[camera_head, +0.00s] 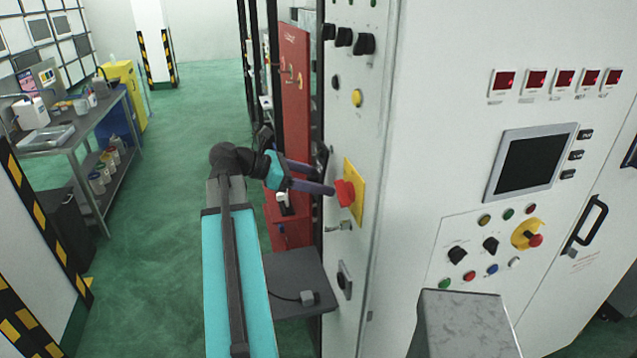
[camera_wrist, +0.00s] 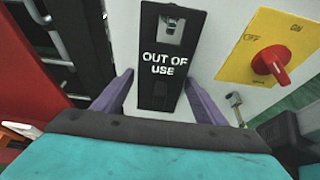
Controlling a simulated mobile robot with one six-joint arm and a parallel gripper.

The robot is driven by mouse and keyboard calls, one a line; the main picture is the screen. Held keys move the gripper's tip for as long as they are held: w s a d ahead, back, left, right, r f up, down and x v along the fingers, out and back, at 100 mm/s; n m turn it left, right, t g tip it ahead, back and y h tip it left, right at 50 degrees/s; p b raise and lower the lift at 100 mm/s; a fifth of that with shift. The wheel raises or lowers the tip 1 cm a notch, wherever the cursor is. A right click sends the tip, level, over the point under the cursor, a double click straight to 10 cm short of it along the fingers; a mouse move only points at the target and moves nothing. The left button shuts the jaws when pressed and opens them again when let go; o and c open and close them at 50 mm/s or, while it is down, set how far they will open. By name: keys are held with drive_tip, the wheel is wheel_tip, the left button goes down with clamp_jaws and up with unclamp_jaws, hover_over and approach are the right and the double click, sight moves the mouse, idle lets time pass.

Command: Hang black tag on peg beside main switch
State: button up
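The black tag (camera_wrist: 157,86), lettered "OUT OF USE", is upright against the pale cabinet side in the wrist view. A metal piece, apparently the peg (camera_wrist: 171,26), shows at the opening in its top; the tag appears to hang there. In the head view the tag (camera_head: 321,160) is partly hidden by my gripper. The red main switch (camera_wrist: 270,62) on its yellow plate (camera_wrist: 240,62) is to the right of the tag. The switch also shows in the head view (camera_head: 345,193). My gripper (camera_wrist: 159,80) is open, its purple fingers apart on either side of the tag's lower part.
A metal fitting (camera_wrist: 236,104) juts from the cabinet below the switch plate. A red panel (camera_head: 293,90) stands to the left of the cabinet side. A grey shelf (camera_head: 298,275) is below my gripper.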

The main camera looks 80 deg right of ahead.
drive_tip(key=shift+w, duration=0.15)
drive_tip(key=shift+w+a+r+b, duration=0.2)
drive_tip(key=shift+w+b, duration=0.1)
drive_tip(key=shift+w, duration=0.2)
drive_tip(key=shift+b+v, duration=2)
drive_tip(key=shift+v, duration=4.25)
drive_tip(key=shift+s+r, duration=0.15)
